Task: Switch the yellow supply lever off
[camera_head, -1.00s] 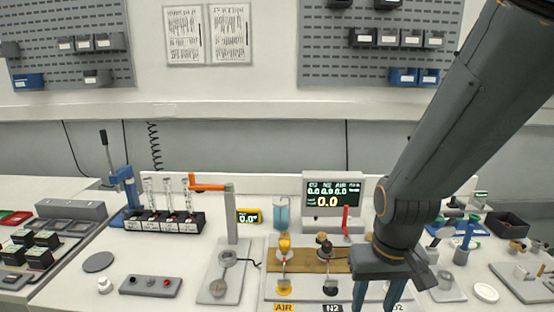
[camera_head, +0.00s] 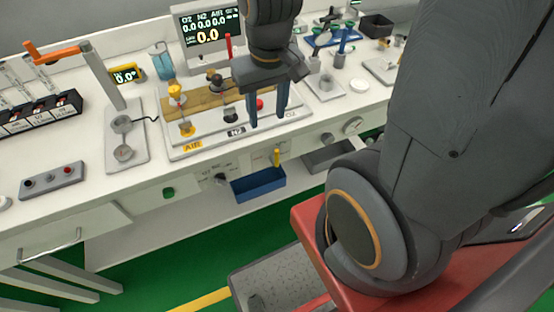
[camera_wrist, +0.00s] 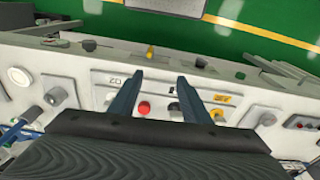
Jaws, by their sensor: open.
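A small yellow lever (camera_head: 277,157) stands upright on the front face of the bench, above a blue bin. It also shows in the wrist view (camera_wrist: 150,52), beyond my fingertips. My gripper (camera_head: 267,115) is open and empty, fingers pointing down, over the front of the gas panel near a red knob (camera_head: 260,104). In the wrist view my gripper (camera_wrist: 160,76) has its fingers apart, with the red knob (camera_wrist: 143,108) between them. A yellow knob (camera_head: 187,129) by the AIR label is to the left. My gripper appears apart from the yellow lever.
The blue bin (camera_head: 259,186) and a grey bin (camera_head: 328,155) hang on the bench front, beside a round gauge (camera_head: 353,126). A display (camera_head: 209,38) stands behind the gas panel. A control box (camera_head: 52,181) lies at the left. Green floor is open below.

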